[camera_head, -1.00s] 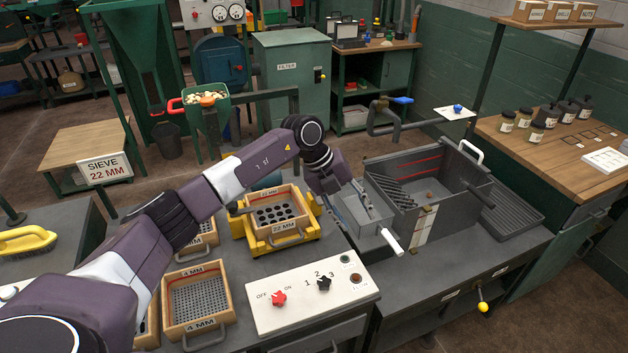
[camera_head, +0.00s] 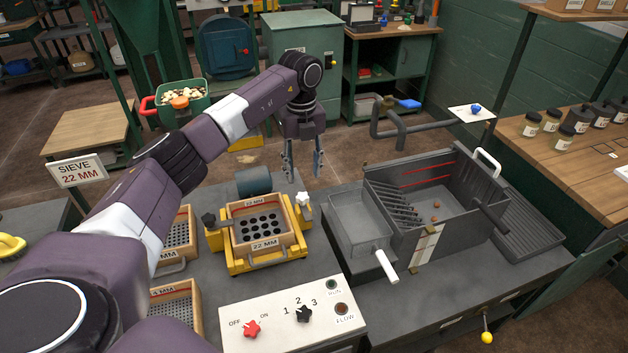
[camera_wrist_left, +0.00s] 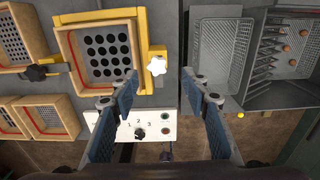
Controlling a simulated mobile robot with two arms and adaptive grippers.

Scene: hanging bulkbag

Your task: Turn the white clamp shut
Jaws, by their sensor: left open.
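The white clamp (camera_head: 302,199) is a star-shaped knob on the right side of the yellow sieve frame (camera_head: 236,262). It also shows in the left wrist view (camera_wrist_left: 156,66), right of the round-holed 22 mm sieve. My left gripper (camera_head: 303,172) is open and empty, fingers pointing down. In the left wrist view its fingers (camera_wrist_left: 160,88) are spread wide to either side of the clamp, apparently above and apart from it. The 22 mm sieve (camera_head: 265,243) sits in the frame. My right gripper is not in view.
A black clamp knob (camera_head: 209,222) is on the frame's left side. A white switch panel (camera_head: 290,315) lies in front. A grey pan with a white handle (camera_head: 388,266) and a larger grey box (camera_head: 425,225) stand to the right. More wooden sieves (camera_head: 176,240) are at left.

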